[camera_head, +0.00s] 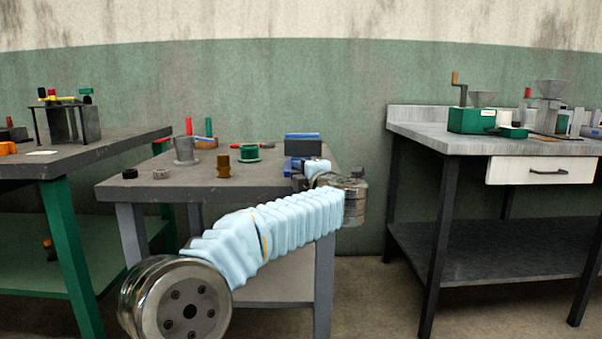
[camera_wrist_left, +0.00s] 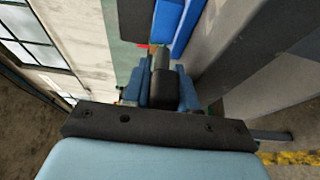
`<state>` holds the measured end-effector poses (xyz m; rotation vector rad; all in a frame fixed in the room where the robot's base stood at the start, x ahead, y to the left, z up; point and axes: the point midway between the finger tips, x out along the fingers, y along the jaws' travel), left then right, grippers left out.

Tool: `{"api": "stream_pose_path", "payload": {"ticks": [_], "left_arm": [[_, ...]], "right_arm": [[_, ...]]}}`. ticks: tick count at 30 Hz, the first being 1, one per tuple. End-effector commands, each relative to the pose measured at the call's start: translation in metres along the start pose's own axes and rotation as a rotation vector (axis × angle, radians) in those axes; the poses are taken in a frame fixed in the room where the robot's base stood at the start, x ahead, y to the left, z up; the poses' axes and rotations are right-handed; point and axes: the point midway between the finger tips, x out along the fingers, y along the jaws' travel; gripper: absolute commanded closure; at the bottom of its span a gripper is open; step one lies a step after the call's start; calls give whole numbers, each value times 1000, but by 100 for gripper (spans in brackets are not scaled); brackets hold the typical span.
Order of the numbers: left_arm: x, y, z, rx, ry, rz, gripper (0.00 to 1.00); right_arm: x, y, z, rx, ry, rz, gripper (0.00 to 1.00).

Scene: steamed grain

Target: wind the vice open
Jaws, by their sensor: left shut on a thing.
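The vice (camera_head: 290,166) is blue and sits at the right end of the middle bench, mostly hidden by my left arm. In the left wrist view its blue body and dark screw end (camera_wrist_left: 163,86) lie straight ahead, with a grey cylinder beyond. My left gripper (camera_head: 306,172) is at the vice, shut on what appears to be its handle. The grip is hidden from the head camera. In the wrist view a dark bar-shaped part (camera_wrist_left: 160,125) crosses in front, and a thin grey rod (camera_wrist_left: 271,135) sticks out at its right. My right gripper is not in view.
A grey box with a blue top (camera_head: 302,146) stands just behind the vice. The bench (camera_head: 150,188) also holds a grey pot (camera_head: 185,150), a green spool (camera_head: 249,153) and a brown part (camera_head: 223,166). The right bench (camera_head: 450,140) stands across a gap.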

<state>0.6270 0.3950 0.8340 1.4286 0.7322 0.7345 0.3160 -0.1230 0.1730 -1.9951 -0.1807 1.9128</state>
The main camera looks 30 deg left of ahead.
Motion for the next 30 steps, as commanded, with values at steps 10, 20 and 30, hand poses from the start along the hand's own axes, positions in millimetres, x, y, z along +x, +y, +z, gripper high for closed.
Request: {"api": "stream_pose_path", "payload": {"ticks": [10, 20, 30], "left_arm": [[0, -1, 0, -2, 2, -3, 68], [-6, 0, 0, -1, -1, -1, 68], [-79, 0, 1, -1, -3, -1, 68]], "right_arm": [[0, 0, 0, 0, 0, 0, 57], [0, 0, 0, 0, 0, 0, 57], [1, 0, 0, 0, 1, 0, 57]]}}
